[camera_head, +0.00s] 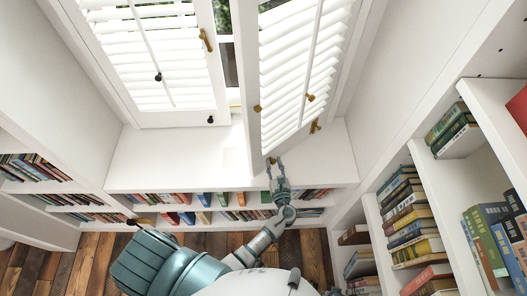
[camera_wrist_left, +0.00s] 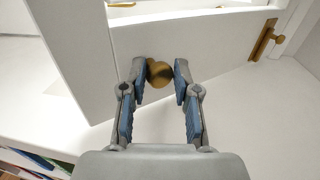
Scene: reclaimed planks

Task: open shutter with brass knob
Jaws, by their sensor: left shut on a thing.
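The right white louvred shutter (camera_head: 291,65) stands swung inward at an angle, apart from the left shutter. My left gripper (camera_head: 274,163) is at its lower edge. In the left wrist view, my left gripper (camera_wrist_left: 160,75) is shut on a round brass knob (camera_wrist_left: 159,75), with a blue-padded finger on each side. More brass knobs sit on this shutter, one on its left edge (camera_head: 257,108) and one on the louvres (camera_head: 310,97). The left shutter (camera_head: 150,50) carries black knobs (camera_head: 158,77) and a brass handle (camera_head: 205,40). My right gripper is not in view.
A white sill (camera_head: 165,160) lies below the shutters, above low shelves of books (camera_head: 190,216). Bookcases (camera_head: 412,215) stand at the right, with more books (camera_head: 28,168) at the left. A brass hinge-like fitting (camera_wrist_left: 263,40) shows beside the shutter's lower corner. The plank floor (camera_head: 75,262) is below.

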